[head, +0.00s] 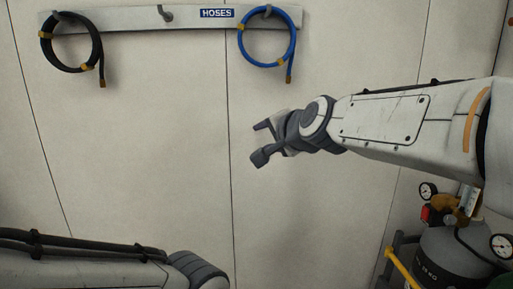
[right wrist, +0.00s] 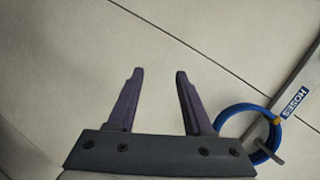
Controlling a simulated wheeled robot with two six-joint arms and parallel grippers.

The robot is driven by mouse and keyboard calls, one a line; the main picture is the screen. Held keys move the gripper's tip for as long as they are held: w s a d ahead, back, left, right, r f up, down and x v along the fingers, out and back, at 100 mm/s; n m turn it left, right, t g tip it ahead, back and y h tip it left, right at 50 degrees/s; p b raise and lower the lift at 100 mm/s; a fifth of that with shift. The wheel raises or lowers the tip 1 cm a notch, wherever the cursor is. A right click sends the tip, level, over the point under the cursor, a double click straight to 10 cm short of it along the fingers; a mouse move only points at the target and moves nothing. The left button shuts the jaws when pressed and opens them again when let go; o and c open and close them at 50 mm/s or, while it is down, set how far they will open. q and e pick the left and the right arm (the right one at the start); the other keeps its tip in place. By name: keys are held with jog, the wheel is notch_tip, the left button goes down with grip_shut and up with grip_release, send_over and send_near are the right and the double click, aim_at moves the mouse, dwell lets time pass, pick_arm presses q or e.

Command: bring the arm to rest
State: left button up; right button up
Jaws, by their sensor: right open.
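My right arm comes in from the right in the head view, stretched out in front of the pale wall panels.
A wall rail (head: 130,19) marked HOSES carries a black hose (head: 45,50) and a blue hose (head: 243,45); the blue hose also shows in the right wrist view (right wrist: 225,117). A gas cylinder (head: 440,255) with gauges stands at lower right, beside a yellow-handled frame (head: 402,268). The wall's middle is clear.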

jog(key=s+a+f+n+g, duration=0.2)
jog(key=s+f+n+g, duration=0.25)
jog(key=s+f, duration=0.5)
jog(key=s+a+f+n+g, duration=0.3)
jog(key=s+f+n+g, duration=0.15)
jog(key=s+f, duration=0.5)
jog(key=s+d+f+n+g+h, duration=0.2)
jog(key=s+d+f+n, duration=0.1)
jog(key=s, duration=0.4)
jog(key=s+d+f+n+g+h+b, duration=0.1)
jog(key=s+d+f+n+g+h, duration=0.1)
jog(key=s+d+f+n, duration=0.2)
jog(key=s+f, duration=0.3)
jog(key=shift+s+d+f+n, duration=0.25)
jog(key=shift+s+d+n, duration=0.05)
jog(key=shift+s+n, duration=0.1)
jog(key=shift+d, duration=0.1)
